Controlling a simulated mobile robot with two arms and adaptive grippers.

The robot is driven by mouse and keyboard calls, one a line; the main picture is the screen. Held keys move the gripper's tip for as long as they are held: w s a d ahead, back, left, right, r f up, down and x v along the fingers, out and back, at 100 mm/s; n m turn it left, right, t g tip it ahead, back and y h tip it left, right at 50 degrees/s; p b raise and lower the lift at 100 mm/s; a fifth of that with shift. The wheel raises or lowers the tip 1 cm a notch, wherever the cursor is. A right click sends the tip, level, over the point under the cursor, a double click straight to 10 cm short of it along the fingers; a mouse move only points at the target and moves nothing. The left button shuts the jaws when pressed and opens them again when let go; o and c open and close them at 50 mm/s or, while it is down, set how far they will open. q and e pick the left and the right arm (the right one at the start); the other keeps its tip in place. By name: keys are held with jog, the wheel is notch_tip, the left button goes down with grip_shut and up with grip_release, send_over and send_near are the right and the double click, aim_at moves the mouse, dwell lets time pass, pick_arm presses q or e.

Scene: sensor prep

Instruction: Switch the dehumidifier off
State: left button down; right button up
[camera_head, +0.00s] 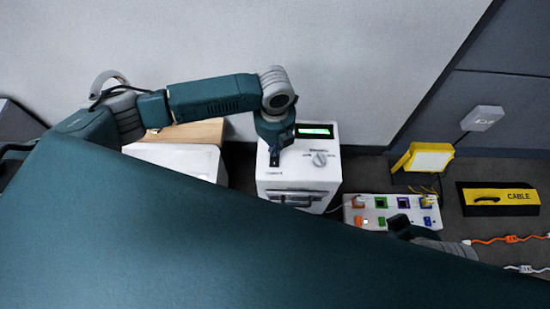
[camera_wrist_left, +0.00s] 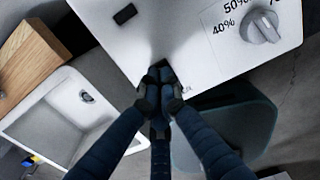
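The dehumidifier (camera_head: 285,168) is a white box standing on the floor by the wall. Its top has a lit green display (camera_head: 315,131) and a grey knob (camera_head: 320,159). The knob (camera_wrist_left: 265,25) also shows in the left wrist view, beside 40% and 50% marks. My left gripper (camera_head: 274,157) is over the left part of the top, left of the knob. In the left wrist view its fingertips (camera_wrist_left: 160,75) are together at the top panel, near a small label. They hide what is under them, and contact is unclear. My right gripper (camera_head: 399,223) is dark and partly hidden, by the power strip.
A power strip (camera_head: 375,221) with coloured plugs lies right of the dehumidifier. A white basin (camera_wrist_left: 40,130) and wooden block (camera_wrist_left: 32,62) stand to the left.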

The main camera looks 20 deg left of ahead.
pick_arm(q)
jog(key=shift+f+b, duration=0.35)
jog(key=shift+f, duration=0.55)
pick_arm(e)
jog(key=shift+f, duration=0.15)
pick_arm(q)
jog(key=shift+r+p, duration=0.55)
jog(key=shift+p, duration=0.1)
jog(key=shift+r+p, duration=0.7)
jog(key=shift+p, duration=0.1)
jog(key=shift+r+p, duration=0.7)
jog(key=shift+p, duration=0.1)
jog(key=shift+r+p, duration=0.75)
jog(key=shift+p, duration=0.1)
jog(key=shift+r+p, duration=0.35)
jog(key=shift+p, duration=0.05)
jog(key=shift+r+p, duration=0.45)
jog(key=shift+p, duration=0.05)
pick_arm(e)
jog(key=s+f, duration=0.2)
jog(key=f, duration=0.9)
jog(key=s+f+g, duration=0.1)
jog(key=s+f, duration=0.1)
jog(key=f, duration=1)
jog(key=shift+s+g, duration=0.25)
jog(key=shift+g, duration=0.05)
jog(key=shift+d, duration=0.1)
